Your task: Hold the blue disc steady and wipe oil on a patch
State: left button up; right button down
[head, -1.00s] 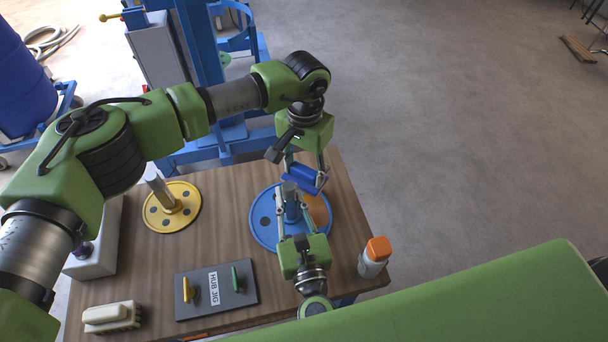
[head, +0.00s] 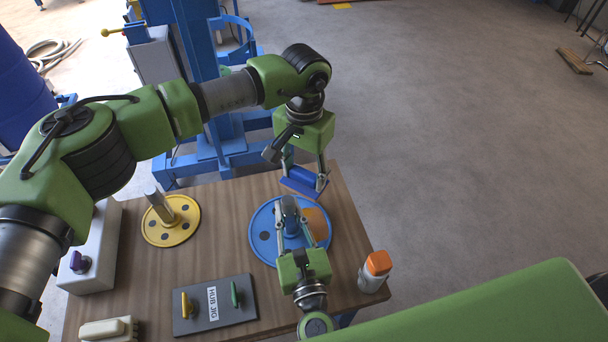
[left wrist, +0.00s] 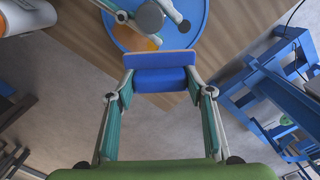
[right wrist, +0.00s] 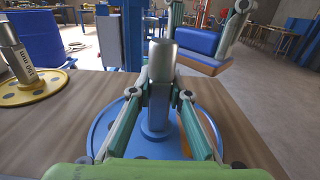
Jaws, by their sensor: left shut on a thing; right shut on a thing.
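The blue disc (head: 262,238) lies flat on the wooden table with a grey post on a blue hub (right wrist: 155,108) standing at its middle. An orange patch (head: 317,222) shows on the disc's right part. My right gripper (head: 292,221) is shut around the post; both fingers touch its sides in the right wrist view. My left gripper (head: 305,181) is shut on a blue wiping block (left wrist: 160,77) with a tan face. The block is held raised beyond the disc's far edge, apart from the disc and the patch. It also shows in the right wrist view (right wrist: 198,42).
A white bottle with an orange cap (head: 375,272) stands right of the disc. A yellow disc with a post (head: 180,232), a HUB JIG board (head: 213,318) and a pale brush-like block (head: 106,329) are left. A blue machine frame (head: 205,90) stands behind the table.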

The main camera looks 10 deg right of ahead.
pick_arm(q)
jog(key=shift+r, duration=0.1)
pick_arm(e)
jog(key=shift+r, duration=0.1)
pick_arm(q)
notch_tip(320, 180, up, 11)
dwell(1.1)
pick_arm(e)
jog(key=c, duration=2.3)
grip_release()
jog(key=shift+r, duration=0.15)
jog(key=shift+r+p, duration=0.4)
jog(key=shift+p, duration=0.1)
pick_arm(q)
jog(key=shift+r, duration=0.35)
